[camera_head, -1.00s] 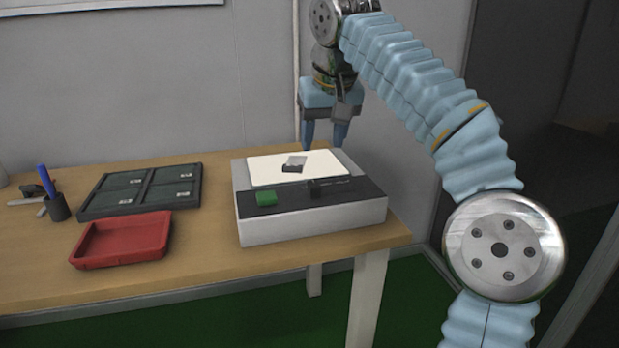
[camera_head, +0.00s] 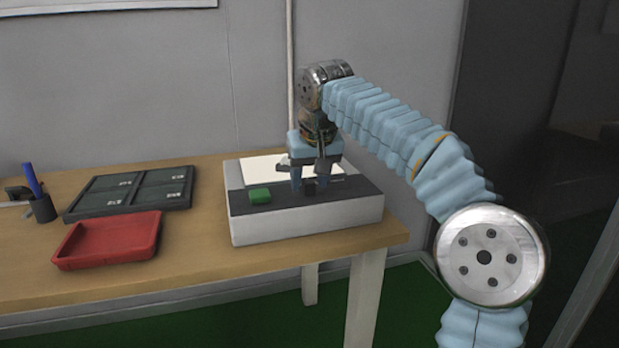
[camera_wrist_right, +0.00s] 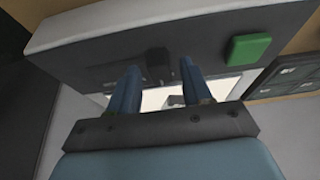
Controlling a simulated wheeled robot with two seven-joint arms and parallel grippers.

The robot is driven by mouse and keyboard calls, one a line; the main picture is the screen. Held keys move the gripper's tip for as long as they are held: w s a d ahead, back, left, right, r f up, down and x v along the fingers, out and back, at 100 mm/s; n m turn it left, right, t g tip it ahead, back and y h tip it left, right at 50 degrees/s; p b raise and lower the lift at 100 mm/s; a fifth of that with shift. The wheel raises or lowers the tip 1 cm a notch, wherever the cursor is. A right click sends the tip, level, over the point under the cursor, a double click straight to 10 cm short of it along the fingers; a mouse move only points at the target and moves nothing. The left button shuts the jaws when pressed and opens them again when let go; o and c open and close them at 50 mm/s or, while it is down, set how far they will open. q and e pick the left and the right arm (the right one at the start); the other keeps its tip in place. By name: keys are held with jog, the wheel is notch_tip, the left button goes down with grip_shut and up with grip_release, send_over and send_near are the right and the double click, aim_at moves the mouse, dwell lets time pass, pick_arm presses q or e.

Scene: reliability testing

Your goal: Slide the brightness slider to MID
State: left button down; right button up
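The control box (camera_head: 305,220) is pale grey with a dark top strip and stands at the right of the table. The slider's small black knob (camera_head: 310,184) sits on the dark strip, right of a green button (camera_head: 260,196). My right gripper (camera_head: 310,191) points down over the strip with its two blue fingers apart, one on each side of the knob. In the right wrist view the knob (camera_wrist_right: 157,60) shows between and just beyond the fingertips (camera_wrist_right: 160,68). I cannot tell whether either finger touches it. I cannot read any slider marks. My left gripper is not in view.
A white plate (camera_head: 258,168) with a small grey piece lies on the box behind the strip, partly hidden by my gripper. A red tray (camera_head: 108,240), a dark compartment tray (camera_head: 130,192) and a pen cup (camera_head: 43,208) stand to the left.

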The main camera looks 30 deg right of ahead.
aim_at(328, 193)
grip_shut()
jog(key=shift+s+d+p, duration=0.2)
jog(key=shift+s+d, duration=0.05)
jog(key=shift+d, duration=0.75)
jog(key=shift+s+d+p, duration=0.2)
jog(key=shift+d, duration=0.8)
jog(key=shift+o, duration=0.6)
grip_release()
jog(key=p+v, duration=0.4)
jog(key=v, duration=0.9)
jog(key=shift+s+r, duration=0.2)
jog(key=shift+r, duration=0.1)
